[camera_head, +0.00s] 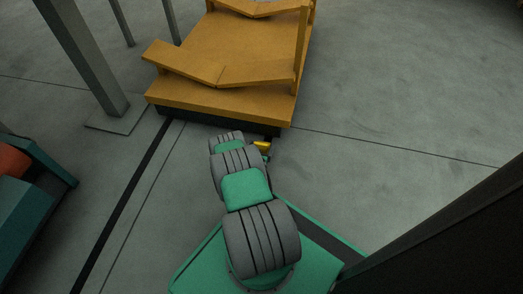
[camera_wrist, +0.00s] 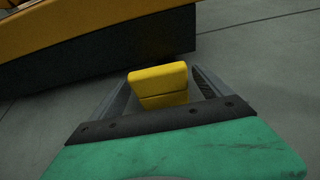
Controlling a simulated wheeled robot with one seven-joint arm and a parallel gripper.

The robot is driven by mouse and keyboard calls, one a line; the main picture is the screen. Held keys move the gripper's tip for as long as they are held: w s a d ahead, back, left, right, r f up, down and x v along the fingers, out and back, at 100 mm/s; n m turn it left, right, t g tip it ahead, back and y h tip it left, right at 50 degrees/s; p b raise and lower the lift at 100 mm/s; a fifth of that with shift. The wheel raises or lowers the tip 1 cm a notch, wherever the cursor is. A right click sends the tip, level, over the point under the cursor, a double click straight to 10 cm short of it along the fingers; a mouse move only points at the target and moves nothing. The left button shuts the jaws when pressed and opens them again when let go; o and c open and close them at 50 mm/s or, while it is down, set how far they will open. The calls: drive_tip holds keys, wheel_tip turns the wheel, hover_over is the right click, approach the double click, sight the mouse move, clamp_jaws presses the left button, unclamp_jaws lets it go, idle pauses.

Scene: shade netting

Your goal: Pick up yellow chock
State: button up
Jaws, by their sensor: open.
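The yellow chock (camera_wrist: 158,84) lies on the grey floor in the wrist view, close to the dark lower side of the orange-yellow cart. My gripper (camera_wrist: 160,82) is open, with one finger on each side of the chock. A gap shows between the chock and the right finger; on the left I cannot tell whether finger and chock touch. In the head view a small part of the chock (camera_head: 262,145) shows just right of my arm's end, below the cart's front edge. My arm hides the rest and most of my gripper.
The orange-yellow cart (camera_head: 190,97) with V-shaped supports stands directly beyond the chock. A grey post (camera_head: 84,55) on a floor plate stands at the left. A teal bin (camera_head: 35,205) with something red-orange is at the lower left. Floor to the right is clear.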

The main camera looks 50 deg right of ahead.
drive_tip(key=shift+w+d+f, duration=0.25)
drive_tip(key=shift+d+f, duration=0.4)
drive_tip(key=shift+d, duration=0.1)
drive_tip(key=shift+w+d+b, duration=0.2)
drive_tip(key=shift+d+b, duration=0.1)
drive_tip(key=shift+d, duration=0.1)
drive_tip(key=shift+c, duration=0.2)
drive_tip(key=shift+r, duration=0.1)
drive_tip(key=c, duration=1.5)
